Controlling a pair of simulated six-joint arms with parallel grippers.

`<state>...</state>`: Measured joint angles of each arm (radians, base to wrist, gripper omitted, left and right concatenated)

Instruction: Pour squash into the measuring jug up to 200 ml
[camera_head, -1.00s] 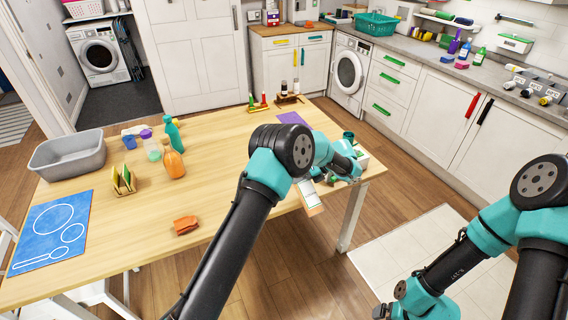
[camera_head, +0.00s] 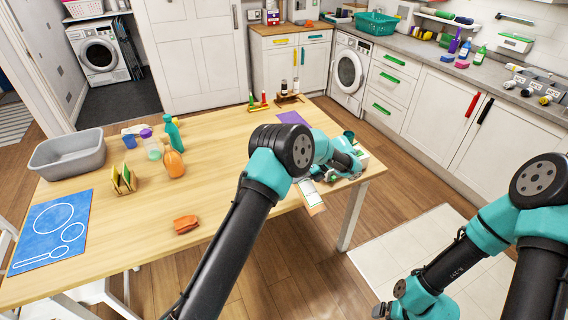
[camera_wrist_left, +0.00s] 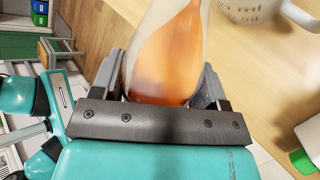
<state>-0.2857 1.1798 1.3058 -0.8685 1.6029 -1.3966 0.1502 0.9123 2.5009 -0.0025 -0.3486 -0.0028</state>
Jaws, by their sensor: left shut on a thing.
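My left gripper (camera_wrist_left: 165,100) is shut on a clear bottle of orange squash (camera_wrist_left: 168,50), seen in the left wrist view. The orange liquid lies on a slant inside, so the bottle looks tilted against it. The bottle's top is cut off by the frame. The measuring jug (camera_wrist_left: 250,10), pale with markings, stands on the wooden table at the upper right, apart from the bottle. Its rim is out of frame and its fill cannot be told. In the head view my left arm hides most of the gripper and bottle.
The wooden table (camera_head: 225,170) holds a grey basin (camera_head: 68,156), an orange bottle (camera_head: 173,163), a teal bottle (camera_head: 173,132), an orange cloth (camera_head: 185,224) and a blue mat (camera_head: 55,232). A white item with green (camera_wrist_left: 306,150) stands near the gripper. The table's middle is clear.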

